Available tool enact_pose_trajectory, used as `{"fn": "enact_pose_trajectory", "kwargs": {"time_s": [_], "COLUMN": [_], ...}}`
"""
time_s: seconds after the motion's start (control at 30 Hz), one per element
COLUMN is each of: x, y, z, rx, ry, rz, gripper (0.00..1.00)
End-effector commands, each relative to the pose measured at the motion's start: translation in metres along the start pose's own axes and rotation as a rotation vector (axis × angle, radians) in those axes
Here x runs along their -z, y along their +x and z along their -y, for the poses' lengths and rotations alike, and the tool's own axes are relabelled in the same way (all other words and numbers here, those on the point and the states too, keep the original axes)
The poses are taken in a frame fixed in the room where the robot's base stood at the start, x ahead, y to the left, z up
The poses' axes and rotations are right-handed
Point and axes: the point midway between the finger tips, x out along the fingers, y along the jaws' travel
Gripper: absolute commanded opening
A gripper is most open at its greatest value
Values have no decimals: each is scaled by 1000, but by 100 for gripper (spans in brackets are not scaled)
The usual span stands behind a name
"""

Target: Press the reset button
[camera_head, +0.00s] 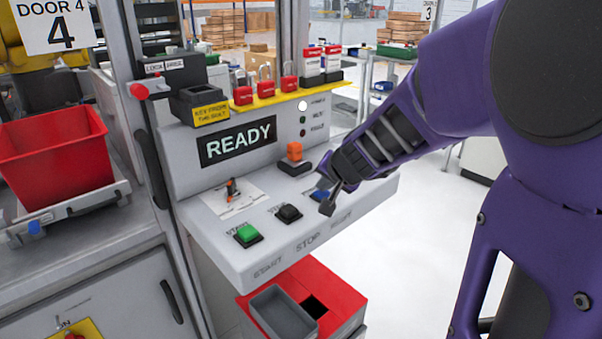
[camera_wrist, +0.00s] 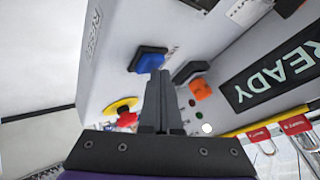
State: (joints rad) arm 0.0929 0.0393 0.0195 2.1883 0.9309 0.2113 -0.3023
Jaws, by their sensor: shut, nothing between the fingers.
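The blue reset button (camera_head: 320,194) sits in a dark square frame at the right end of the sloped console panel, partly hidden by my gripper. In the wrist view the blue button (camera_wrist: 149,61) shows just past my fingertips, and the word RESET is printed on the panel edge beside it. My gripper (camera_head: 328,207) is shut and empty, its tips over or beside the button's near side. In the wrist view the closed fingers (camera_wrist: 160,75) overlap the button's frame edge. I cannot tell whether they touch it.
The black stop button (camera_head: 289,213) and green start button (camera_head: 247,234) lie to the left. An orange switch (camera_head: 294,151) stands behind. The READY display (camera_head: 238,143) rises at the back. A red-on-yellow knob (camera_wrist: 126,118) is near my fingers. A red bin (camera_head: 345,299) sits below.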

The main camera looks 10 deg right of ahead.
Motion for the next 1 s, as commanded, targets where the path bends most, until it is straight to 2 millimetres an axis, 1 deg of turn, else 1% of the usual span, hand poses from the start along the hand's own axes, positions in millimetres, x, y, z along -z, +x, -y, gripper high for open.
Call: {"fn": "enact_pose_trajectory", "kwargs": {"time_s": [0.27, 0.63, 1.0], "x": [0, 8, 9], "y": [0, -12, -13], "z": [0, 9, 10], "rx": [-1, 0, 0], "ry": [0, 0, 0], "rz": [2, 2, 1], "gripper": [0, 0, 0]}}
